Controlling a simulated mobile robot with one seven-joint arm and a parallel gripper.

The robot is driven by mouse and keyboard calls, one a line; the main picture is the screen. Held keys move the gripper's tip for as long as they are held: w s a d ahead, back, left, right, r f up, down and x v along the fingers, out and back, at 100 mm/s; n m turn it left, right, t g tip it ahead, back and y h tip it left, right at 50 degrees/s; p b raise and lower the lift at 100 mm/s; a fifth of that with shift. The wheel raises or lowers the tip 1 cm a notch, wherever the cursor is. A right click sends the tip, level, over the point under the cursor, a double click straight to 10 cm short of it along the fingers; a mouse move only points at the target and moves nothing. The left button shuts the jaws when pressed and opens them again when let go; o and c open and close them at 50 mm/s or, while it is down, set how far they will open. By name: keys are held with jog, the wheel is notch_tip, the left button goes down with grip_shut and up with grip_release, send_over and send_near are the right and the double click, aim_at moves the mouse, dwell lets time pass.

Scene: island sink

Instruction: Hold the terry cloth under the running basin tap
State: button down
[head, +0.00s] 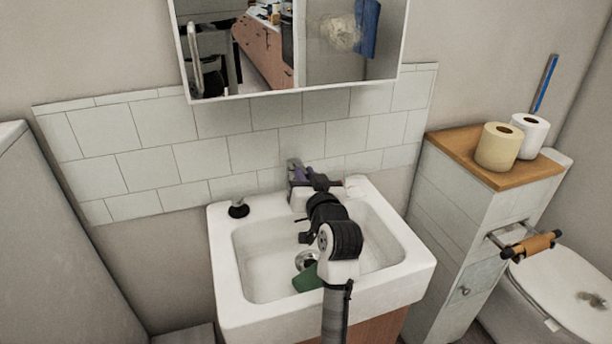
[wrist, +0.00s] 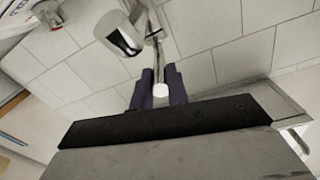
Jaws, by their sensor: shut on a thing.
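The white basin (head: 262,262) stands against the tiled wall. Its metal tap (head: 292,166) is at the back middle, and it shows close up in the wrist view (wrist: 122,36). My gripper (head: 299,174) reaches over the basin to the tap. In the wrist view, its two dark purple fingers (wrist: 160,84) are shut around the tap's thin lever, whose white round end (wrist: 160,90) shows between them. A green piece that looks like the terry cloth (head: 306,279) lies in the basin by the drain, partly hidden by my arm. I cannot make out any running water.
A small black object (head: 238,209) sits on the basin's back left rim. A mirror cabinet (head: 290,92) hangs above the tap. To the right, a cabinet (head: 455,153) holds two paper rolls (head: 498,147), with a toilet (head: 565,290) beside it. The basin's left half is clear.

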jog(key=shift+r, duration=0.15)
jog(key=shift+r+g+p, duration=0.3)
jog(key=shift+r+p, duration=0.15)
jog(key=shift+p, duration=0.7)
jog(key=shift+w+r+g+p, duration=0.15)
jog(key=shift+g+p, duration=0.15)
jog(key=shift+p, duration=0.4)
jog(key=shift+f, duration=0.2)
jog(key=c, duration=1.4)
grip_release()
jog(key=shift+o, duration=0.2)
